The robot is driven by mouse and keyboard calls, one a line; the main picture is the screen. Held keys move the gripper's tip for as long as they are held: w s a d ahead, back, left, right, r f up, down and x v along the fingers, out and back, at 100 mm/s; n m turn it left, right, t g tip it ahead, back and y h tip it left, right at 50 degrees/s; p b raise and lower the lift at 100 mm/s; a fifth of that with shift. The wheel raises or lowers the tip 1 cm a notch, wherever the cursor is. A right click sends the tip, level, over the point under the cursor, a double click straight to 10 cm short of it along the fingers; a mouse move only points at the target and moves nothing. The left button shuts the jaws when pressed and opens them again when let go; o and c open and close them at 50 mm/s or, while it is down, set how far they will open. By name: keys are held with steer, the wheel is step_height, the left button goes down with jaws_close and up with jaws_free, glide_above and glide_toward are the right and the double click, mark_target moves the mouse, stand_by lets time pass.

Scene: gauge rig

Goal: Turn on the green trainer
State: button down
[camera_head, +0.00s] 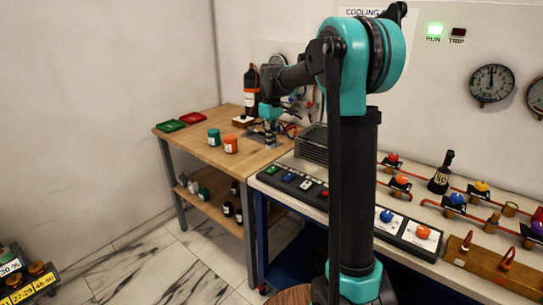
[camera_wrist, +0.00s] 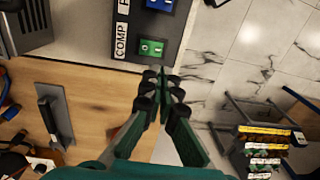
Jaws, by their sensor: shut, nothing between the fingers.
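A green switch block (camera_head: 271,170) sits at the left end of a dark panel strip on the bench. In the wrist view the green switch (camera_wrist: 151,49) shows a white mark and lies beside a white label reading COMP (camera_wrist: 120,38). My gripper (camera_head: 270,142) is above the wooden table near that end of the bench. In the wrist view my gripper's fingertips (camera_wrist: 161,80) are together with nothing between them, just below the green switch in the picture. I cannot tell their height above it or the switch's position.
A blue switch (camera_head: 289,177), another block and a red one (camera_head: 323,194) continue along the strip. A grey finned box (camera_head: 313,146) stands behind it. Orange and teal jars (camera_head: 231,144) and red and green trays (camera_head: 171,126) are on the wooden table. A green RUN lamp (camera_head: 434,31) is lit.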

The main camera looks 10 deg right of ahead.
steer(key=shift+s+a+r, duration=0.1)
steer(key=shift+r, duration=1.05)
steer(key=shift+s+a+r, duration=0.1)
steer(key=shift+r, duration=1.05)
steer(key=s+d+f+m+t, duration=0.1)
steer(key=s+d+f+m, duration=0.2)
steer(key=s+f, duration=0.4)
steer(key=s+d+f+m+t, duration=0.2)
steer(key=s+f, duration=0.5)
steer(key=s, duration=0.6)
steer(key=s+d+f+m+t, duration=0.1)
steer(key=s+d+f+m, duration=0.3)
steer(key=s+f, duration=0.3)
steer(key=s+d, duration=0.1)
steer(key=s, duration=0.2)
steer(key=shift+d+f+t, duration=0.3)
steer(key=shift+d+f, duration=0.1)
